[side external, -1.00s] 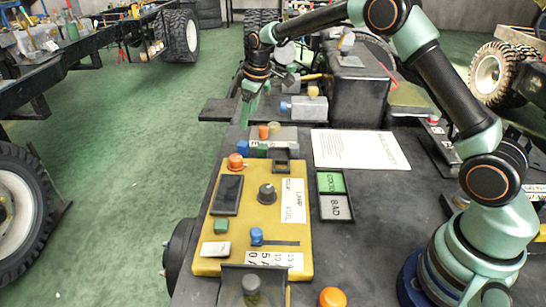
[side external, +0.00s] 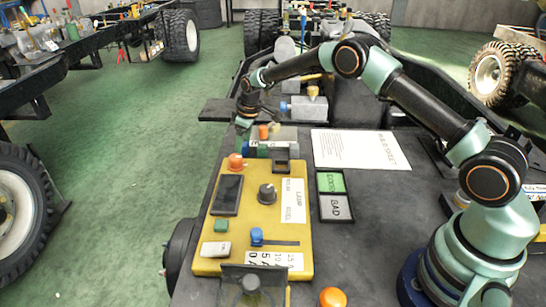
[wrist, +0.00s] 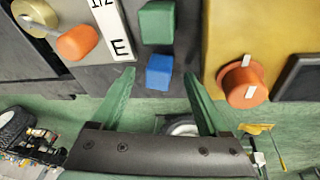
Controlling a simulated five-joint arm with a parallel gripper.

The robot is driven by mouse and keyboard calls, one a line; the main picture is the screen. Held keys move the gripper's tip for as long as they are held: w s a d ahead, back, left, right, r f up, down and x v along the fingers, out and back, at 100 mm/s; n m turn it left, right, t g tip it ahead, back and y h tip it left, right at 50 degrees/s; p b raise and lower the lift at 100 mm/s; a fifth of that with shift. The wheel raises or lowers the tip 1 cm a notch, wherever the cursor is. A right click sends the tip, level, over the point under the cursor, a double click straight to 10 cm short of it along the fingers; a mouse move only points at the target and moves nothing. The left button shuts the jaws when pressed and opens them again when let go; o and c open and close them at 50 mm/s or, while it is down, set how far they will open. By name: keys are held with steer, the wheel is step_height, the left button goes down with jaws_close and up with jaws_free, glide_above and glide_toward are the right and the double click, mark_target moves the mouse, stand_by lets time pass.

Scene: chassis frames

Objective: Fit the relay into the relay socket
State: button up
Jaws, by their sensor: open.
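A blue block (wrist: 160,72) and a green block (wrist: 157,22) stand close together beside a grey block with a lettered strip. The blue one also shows in the side view (side external: 243,146). I cannot tell which block is the relay. My gripper (wrist: 160,78) is open and empty, with its two green fingers to either side of the blue block's near end; contact cannot be told. In the side view my gripper (side external: 243,125) is just above the blocks. A dark square socket (side external: 282,165), apparently the relay socket, is at the far edge of the yellow panel.

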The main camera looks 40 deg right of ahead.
steer(key=shift+w+f, duration=0.2)
steer(key=shift+f, duration=0.5)
jaws_close()
steer(key=shift+r, duration=0.1)
